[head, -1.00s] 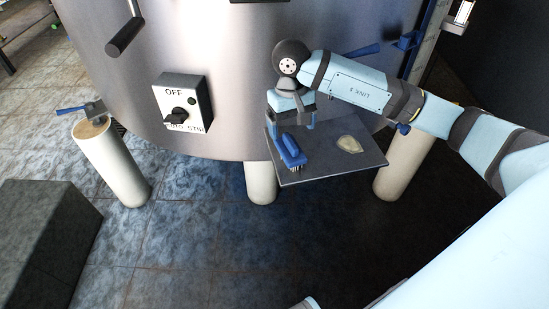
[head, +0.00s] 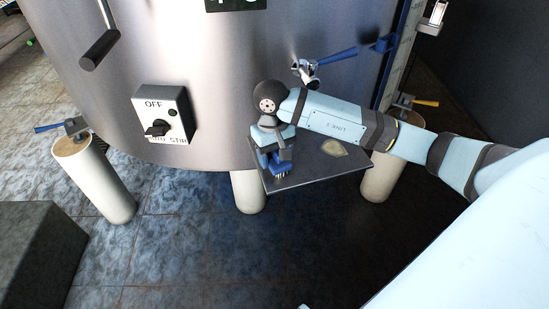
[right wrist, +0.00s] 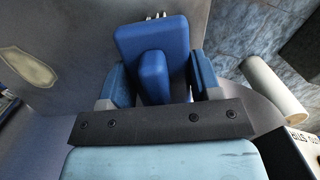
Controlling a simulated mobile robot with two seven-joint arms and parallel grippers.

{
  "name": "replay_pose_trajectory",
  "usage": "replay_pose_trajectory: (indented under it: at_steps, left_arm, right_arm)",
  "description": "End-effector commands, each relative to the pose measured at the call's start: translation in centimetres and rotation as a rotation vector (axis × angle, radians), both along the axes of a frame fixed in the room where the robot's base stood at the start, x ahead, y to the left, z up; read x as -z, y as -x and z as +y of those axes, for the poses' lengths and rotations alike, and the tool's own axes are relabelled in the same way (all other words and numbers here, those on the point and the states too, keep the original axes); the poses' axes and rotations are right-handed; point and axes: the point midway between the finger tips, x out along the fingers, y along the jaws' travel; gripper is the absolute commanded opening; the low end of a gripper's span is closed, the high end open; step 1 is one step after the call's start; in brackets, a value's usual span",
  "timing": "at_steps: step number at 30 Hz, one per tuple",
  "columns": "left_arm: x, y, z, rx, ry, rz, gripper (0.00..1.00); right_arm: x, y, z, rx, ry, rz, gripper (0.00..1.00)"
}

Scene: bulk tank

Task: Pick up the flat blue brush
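The flat blue brush (head: 283,166) lies on a small grey shelf (head: 310,175) fixed to the tank, partly hidden by my right gripper (head: 277,155) directly above it. In the right wrist view the brush (right wrist: 153,45) shows its broad blue body, raised grip and a few pale bristles at the far end. My right gripper (right wrist: 162,85) is open, with one blue-padded finger on each side of the brush; I cannot tell whether either pad touches it. My left gripper is not in view.
A pale yellowish flat piece (head: 333,148) lies on the shelf to the right of the brush. The steel tank (head: 220,70) rises behind, with a switch box (head: 165,113) and a blue-handled valve (head: 307,70). White legs (head: 249,192) stand below.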

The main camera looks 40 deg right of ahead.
Motion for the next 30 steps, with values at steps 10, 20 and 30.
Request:
replay_pose_trajectory:
  at_steps: [10,20,30]
  left_arm:
    - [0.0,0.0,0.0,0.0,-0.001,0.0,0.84]
    - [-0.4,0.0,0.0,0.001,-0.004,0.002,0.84]
    - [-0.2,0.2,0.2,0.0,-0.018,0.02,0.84]
  right_arm:
    - [-0.1,0.0,0.0,0.0,0.0,-0.001,0.34]
    - [-3.8,-0.1,0.0,0.0,0.001,-0.005,0.34]
    - [-13.5,-0.1,0.0,0.0,0.0,-0.006,0.34]
